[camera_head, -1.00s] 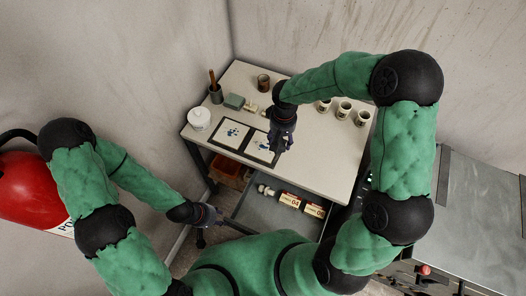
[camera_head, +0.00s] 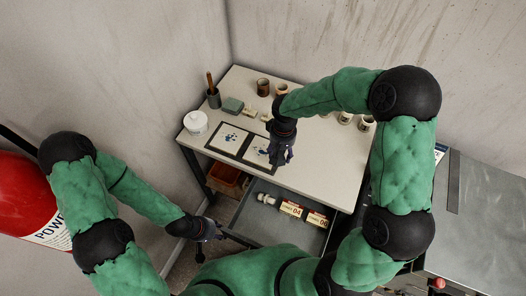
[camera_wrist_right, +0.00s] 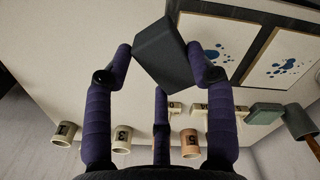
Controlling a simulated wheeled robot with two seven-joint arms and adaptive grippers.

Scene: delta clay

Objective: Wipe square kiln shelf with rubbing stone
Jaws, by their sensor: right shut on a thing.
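My right gripper (camera_wrist_right: 160,62) is shut on a dark grey block (camera_wrist_right: 166,58), which looks like the rubbing stone. In the head view this gripper (camera_head: 281,151) is over the table, at the right edge of the right-hand panel. Two pale square panels with blue spots, the left (camera_head: 229,137) and the right (camera_head: 255,150), lie side by side in dark borders; they look like kiln shelves. In the right wrist view the panels (camera_wrist_right: 215,50) (camera_wrist_right: 283,58) are beyond the block; contact is unclear. My left gripper (camera_head: 207,229) hangs low beside the table; its fingers are too small to read.
A white lidded jar (camera_head: 196,123), a tool pot (camera_head: 213,98), a green block (camera_head: 233,105) and a brown cup (camera_head: 263,87) stand at the table's left and back. Numbered cups (camera_wrist_right: 122,139) stand at the right. An open drawer (camera_head: 262,222) holds small boxes below the front edge.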

